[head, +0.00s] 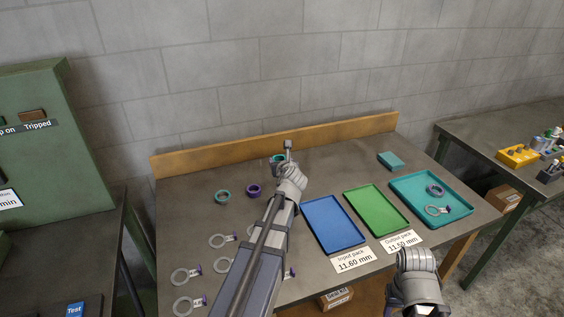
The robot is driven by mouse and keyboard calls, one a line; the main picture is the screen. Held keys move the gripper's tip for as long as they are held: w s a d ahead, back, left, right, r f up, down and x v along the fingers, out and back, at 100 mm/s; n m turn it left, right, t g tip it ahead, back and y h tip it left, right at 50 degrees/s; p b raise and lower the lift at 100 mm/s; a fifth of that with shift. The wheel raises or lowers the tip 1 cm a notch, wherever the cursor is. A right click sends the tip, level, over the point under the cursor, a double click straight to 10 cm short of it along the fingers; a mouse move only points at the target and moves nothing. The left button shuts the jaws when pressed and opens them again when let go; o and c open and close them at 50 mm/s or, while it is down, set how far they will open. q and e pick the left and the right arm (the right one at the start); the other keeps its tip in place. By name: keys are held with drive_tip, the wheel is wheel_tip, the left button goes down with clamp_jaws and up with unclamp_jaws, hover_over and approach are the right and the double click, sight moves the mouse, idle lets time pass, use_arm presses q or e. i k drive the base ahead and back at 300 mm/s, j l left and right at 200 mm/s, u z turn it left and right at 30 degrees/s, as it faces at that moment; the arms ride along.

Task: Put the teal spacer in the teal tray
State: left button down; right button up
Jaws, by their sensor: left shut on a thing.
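The teal spacer (277,158) is a ring near the back of the table, partly hidden by my left gripper (287,152). My left gripper is shut on it. The teal tray (460,209) lies at the right of the table, well to the right of the left gripper. It holds a blue-grey ring (435,190) and a metal ring with a tag (436,210). My right arm shows at the lower right, but its fingertips are not visible.
A blue tray (332,224) and a green tray (376,210) lie between that arm and the teal tray. A teal block (390,161) sits behind. Several tagged rings lie front left.

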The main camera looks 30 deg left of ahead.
sight(411, 193)
drive_tip(key=i+l, duration=0.1)
drive_tip(key=l, duration=0.3)
drive_tip(key=i+l, duration=0.1)
drive_tip(key=l, duration=0.25)
drive_tip(key=i+l, duration=0.1)
drive_tip(key=l, duration=0.3)
drive_tip(key=i+l, duration=0.15)
drive_tip(key=l, duration=0.2)
drive_tip(key=i+l, duration=0.1)
drive_tip(key=l, duration=0.3)
drive_tip(key=i+l, duration=0.1)
drive_tip(key=l, duration=0.25)
